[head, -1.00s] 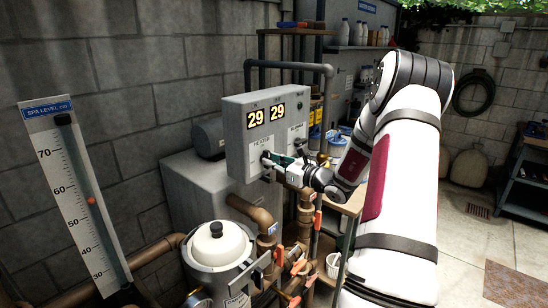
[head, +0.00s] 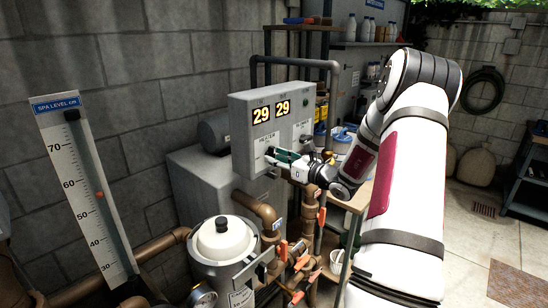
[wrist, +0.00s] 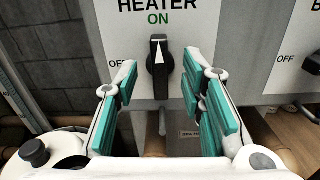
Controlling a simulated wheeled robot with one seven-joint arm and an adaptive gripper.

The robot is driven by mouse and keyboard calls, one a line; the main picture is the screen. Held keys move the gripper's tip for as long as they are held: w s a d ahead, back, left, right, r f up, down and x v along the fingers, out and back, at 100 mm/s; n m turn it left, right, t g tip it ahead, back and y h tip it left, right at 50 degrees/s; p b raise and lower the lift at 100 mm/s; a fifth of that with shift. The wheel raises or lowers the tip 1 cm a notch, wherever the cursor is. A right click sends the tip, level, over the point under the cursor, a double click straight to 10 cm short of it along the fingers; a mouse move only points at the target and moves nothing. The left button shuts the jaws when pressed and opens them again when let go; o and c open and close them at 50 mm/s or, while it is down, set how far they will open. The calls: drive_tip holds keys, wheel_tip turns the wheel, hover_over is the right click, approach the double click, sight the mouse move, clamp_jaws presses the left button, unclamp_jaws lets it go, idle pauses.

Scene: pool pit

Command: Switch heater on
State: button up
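The heater switch is a black knob (wrist: 158,60) with a white arrow, on the grey control box (head: 240,140). In the wrist view its arrow points straight up at the green word ON, under the HEATER label (wrist: 158,5); OFF stands to its left. My gripper (wrist: 165,90) is open, with one teal-padded finger at the lower left of the knob and the other at its lower right. Gaps show on both sides, and nothing is held. In the head view my gripper (head: 283,156) is at the box's lower front and largely hides the knob.
A second switch panel with OFF (wrist: 286,58) lies to the right. Brown pipes with orange handles (head: 297,263), a lidded white pot (head: 222,240) and the spa level gauge (head: 85,190) stand below and left. Open floor lies at right.

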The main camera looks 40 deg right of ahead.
drive_tip(key=s+p, duration=0.2)
drive_tip(key=s, duration=0.4)
drive_tip(key=shift+s+d+p, duration=0.25)
drive_tip(key=shift+s+p, duration=0.05)
drive_tip(key=shift+s, duration=0.1)
